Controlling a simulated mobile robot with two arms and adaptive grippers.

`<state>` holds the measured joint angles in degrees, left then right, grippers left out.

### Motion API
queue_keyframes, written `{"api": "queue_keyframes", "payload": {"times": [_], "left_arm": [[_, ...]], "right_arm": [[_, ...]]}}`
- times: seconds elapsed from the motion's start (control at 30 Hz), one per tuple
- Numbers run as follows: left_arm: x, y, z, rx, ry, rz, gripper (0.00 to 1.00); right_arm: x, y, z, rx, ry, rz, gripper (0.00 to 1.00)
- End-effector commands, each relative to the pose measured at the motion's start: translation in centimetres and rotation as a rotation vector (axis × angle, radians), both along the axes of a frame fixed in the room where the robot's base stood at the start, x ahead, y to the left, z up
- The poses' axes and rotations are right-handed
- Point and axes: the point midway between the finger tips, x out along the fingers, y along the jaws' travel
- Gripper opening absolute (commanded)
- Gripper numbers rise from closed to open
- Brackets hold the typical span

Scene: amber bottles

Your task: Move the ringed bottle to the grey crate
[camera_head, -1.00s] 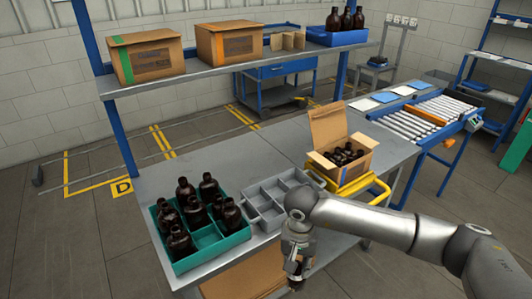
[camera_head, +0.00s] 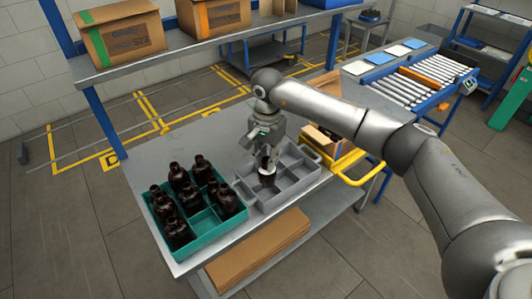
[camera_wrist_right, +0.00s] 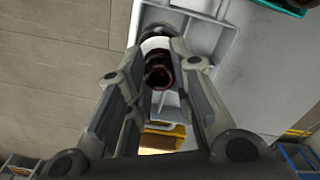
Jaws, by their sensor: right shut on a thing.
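The ringed bottle (camera_head: 267,177), dark amber with a white band, is held by my right gripper (camera_head: 267,160) at the grey crate (camera_head: 282,203). The gripper is shut on its upper part, and the bottle looks about upright. In the right wrist view, the bottle (camera_wrist_right: 158,72) sits between the two fingers (camera_wrist_right: 160,75), with its white band showing past its neck. The grey crate (camera_wrist_right: 222,32) is behind it there. I cannot tell whether the bottle's base touches the compartment floor. My left gripper is not in view.
A teal crate (camera_head: 207,239) with several dark bottles stands just left of the grey crate. An open cardboard box (camera_head: 322,140) and a yellow-handled carrier (camera_head: 350,165) are to the right, partly behind my arm. A shelf (camera_head: 200,50) with boxes runs above the table's back.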

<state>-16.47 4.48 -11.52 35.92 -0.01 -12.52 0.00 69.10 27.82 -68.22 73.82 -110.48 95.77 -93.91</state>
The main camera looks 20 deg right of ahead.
Motion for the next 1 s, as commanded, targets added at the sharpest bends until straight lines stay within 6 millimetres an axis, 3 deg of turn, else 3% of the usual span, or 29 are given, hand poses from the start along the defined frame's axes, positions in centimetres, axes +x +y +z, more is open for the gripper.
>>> {"api": "queue_keyframes", "payload": {"times": [0.1, 0.23, 0.53, 0.7, 1.0], "left_arm": [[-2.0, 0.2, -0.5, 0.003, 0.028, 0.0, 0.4], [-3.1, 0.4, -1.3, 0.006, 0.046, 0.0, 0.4], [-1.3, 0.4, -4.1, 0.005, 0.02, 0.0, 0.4], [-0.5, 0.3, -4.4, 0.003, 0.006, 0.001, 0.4], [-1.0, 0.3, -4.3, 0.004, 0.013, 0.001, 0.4]], "right_arm": [[0.0, 0.0, -1.2, 0.0, 0.0, 0.0, 0.0], [0.0, 0.0, -2.7, 0.0, 0.0, 0.0, 0.0], [0.1, 0.0, -5.4, 0.0, -0.001, 0.0, 0.0], [0.1, 0.0, -5.8, 0.001, -0.002, 0.001, 0.0], [0.0, 0.0, -5.7, 0.0, -0.001, 0.0, 0.0]]}}
